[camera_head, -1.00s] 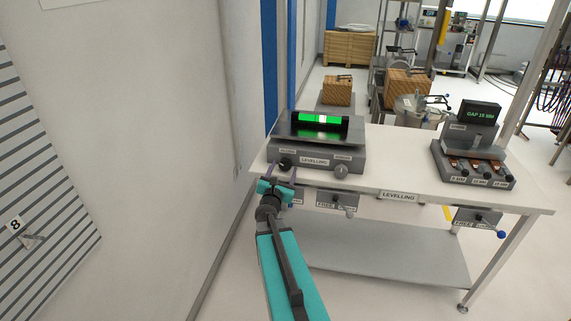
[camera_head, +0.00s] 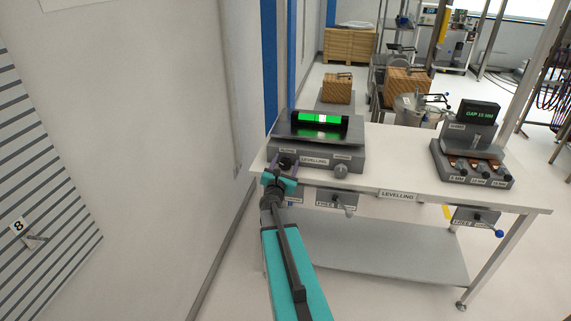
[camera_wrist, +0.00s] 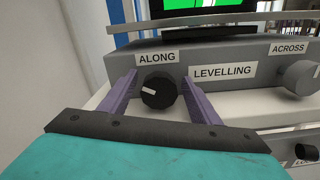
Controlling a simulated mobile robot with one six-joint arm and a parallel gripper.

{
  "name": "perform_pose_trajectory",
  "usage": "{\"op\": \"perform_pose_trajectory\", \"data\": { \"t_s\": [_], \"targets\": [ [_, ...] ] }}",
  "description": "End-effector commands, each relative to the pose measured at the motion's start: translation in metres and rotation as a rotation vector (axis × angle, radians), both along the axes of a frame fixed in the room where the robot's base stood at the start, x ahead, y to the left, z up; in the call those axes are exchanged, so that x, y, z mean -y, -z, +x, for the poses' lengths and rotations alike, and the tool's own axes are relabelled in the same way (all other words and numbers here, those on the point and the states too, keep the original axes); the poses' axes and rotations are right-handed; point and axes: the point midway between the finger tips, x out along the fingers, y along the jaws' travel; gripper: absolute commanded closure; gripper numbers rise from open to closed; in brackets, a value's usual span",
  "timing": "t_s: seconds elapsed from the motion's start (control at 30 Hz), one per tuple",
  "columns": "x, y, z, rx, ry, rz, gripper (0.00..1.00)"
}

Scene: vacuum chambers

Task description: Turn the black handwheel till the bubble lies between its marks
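The black handwheel (camera_wrist: 160,92) with a white pointer line sits under the ALONG label on the front of the grey levelling unit (camera_head: 315,151). It shows small in the head view (camera_head: 287,161). My gripper (camera_wrist: 158,82) is open, with one purple finger on each side of the handwheel; I see gaps beside it, so the fingers do not grip it. In the head view my gripper (camera_head: 281,173) is at the unit's left front. The green vial (camera_head: 304,118) on top holds a pale bubble (camera_head: 322,119) near its middle; its marks are too small to tell.
A grey knob (camera_wrist: 299,77) labelled ACROSS is to the right on the same unit. The unit stands on a white table (camera_head: 400,165). A gap display (camera_head: 479,112) stands at the table's right. A wall (camera_head: 150,130) runs along the left.

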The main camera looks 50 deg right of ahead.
Motion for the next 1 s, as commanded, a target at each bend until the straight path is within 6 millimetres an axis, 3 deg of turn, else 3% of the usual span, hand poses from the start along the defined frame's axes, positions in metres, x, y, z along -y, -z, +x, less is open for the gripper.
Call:
{"op": "perform_pose_trajectory", "data": {
  "t_s": [0.03,0.23,1.0],
  "targets": [
    [-0.0002,0.0,0.0001,0.0,0.0,0.0,0.52],
    [-0.0003,0.0,0.0001,0.0,0.0,0.0,0.83],
    [-0.0001,0.005,-0.0007,0.115,0.0,0.07,0.83]
  ]
}}
